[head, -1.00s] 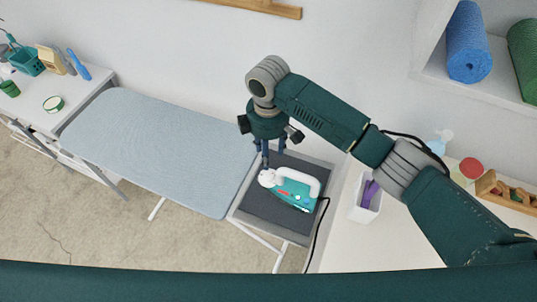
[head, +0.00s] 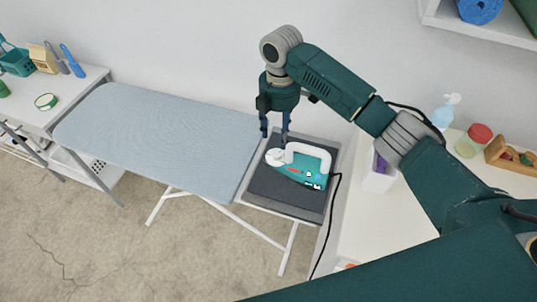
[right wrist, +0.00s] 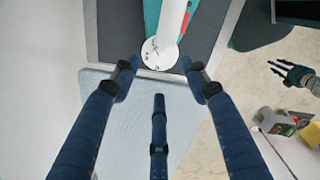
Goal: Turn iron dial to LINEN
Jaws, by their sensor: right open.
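The teal and white iron (head: 297,168) lies on the dark grey rest pad at the right end of the ironing board. Its round white dial (head: 276,157) is at its left end. In the right wrist view the dial (right wrist: 160,52) faces me, with small marks too fine to read. My right gripper (head: 275,137) points down above the dial end, open and empty. Its blue fingers (right wrist: 160,75) are spread just short of the dial in that view, apart from it. A dark fingered shape, apparently my left gripper (right wrist: 292,76), shows small at the right of the wrist view.
The light blue ironing board (head: 160,140) extends left. The iron's black cord (head: 327,225) hangs down on the right. A white counter (head: 385,225) stands right, with a white holder (head: 379,178), pump bottle (head: 445,112) and jar (head: 473,141). A wall shelf (head: 490,35) is above.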

